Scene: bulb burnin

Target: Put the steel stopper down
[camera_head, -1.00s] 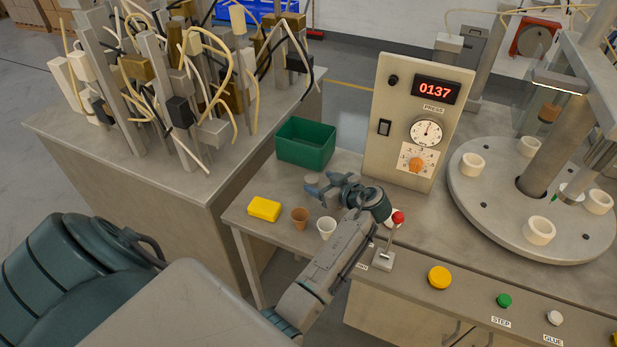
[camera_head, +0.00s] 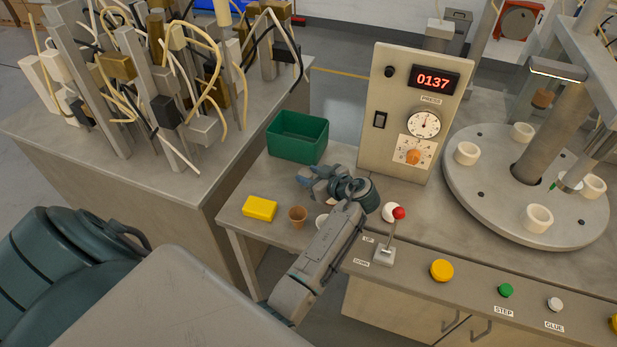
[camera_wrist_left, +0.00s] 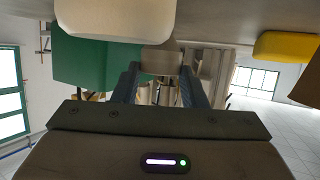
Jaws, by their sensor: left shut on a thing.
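My left gripper (camera_head: 316,180) is low over the bench, in front of the green bin (camera_head: 297,138). In the left wrist view its two dark fingers (camera_wrist_left: 161,80) are shut on a small pale grey piece, the steel stopper (camera_wrist_left: 161,59), at their tips. In the head view I cannot make out the stopper clearly among the fingers. I cannot tell whether it touches the bench top. My right gripper is out of view.
A yellow block (camera_head: 260,208), a brown cup (camera_head: 297,216) and a partly hidden white cup (camera_head: 321,220) stand near the bench's left front. The press panel (camera_head: 408,110) rises behind my wrist. A red-knobbed lever (camera_head: 399,213) is close to my forearm.

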